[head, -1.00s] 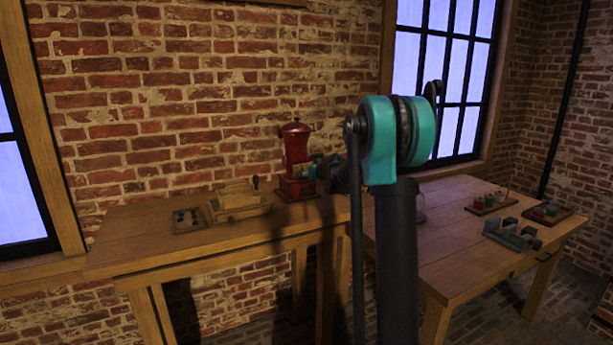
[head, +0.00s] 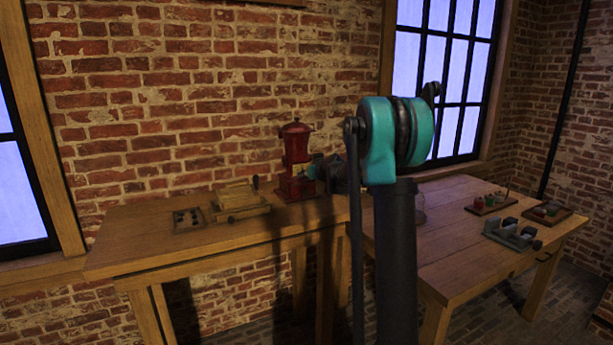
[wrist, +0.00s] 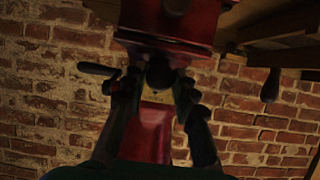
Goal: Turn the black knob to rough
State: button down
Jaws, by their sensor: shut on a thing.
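The red machine (head: 296,160), shaped like an upright mill, stands at the back of the left bench against the brick wall. Its red body (wrist: 165,25) fills the top middle of the wrist view. The black knob (wrist: 160,75) is a dark, dim shape on its front. My gripper (wrist: 155,88) has a finger on each side of the knob and is shut on it. In the head view my gripper (head: 318,168) is at the machine's right front, with its fingertips hard to make out. Any setting marks by the knob are too dark to read.
A wooden box with a dark handle (head: 240,200) and a small tray (head: 187,219) sit left of the machine. The right table (head: 450,255) carries trays of small jars (head: 488,203) and a grey block rack (head: 512,233). My arm hides the gap between the tables.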

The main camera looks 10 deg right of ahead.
jog(key=m+y, duration=0.2)
jog(key=m, duration=0.1)
jog(key=m+y, duration=0.1)
jog(key=shift+d+f+g, duration=0.1)
jog(key=shift+d+g, duration=0.15)
jog(key=shift+g, duration=0.05)
jog(key=m+y, duration=0.2)
jog(key=m, duration=0.2)
dwell(0.3)
jog(key=shift+y, duration=0.3)
jog(key=c, duration=1.2)
grip_release()
jog(key=v, duration=1.2)
jog(key=shift+f, duration=0.15)
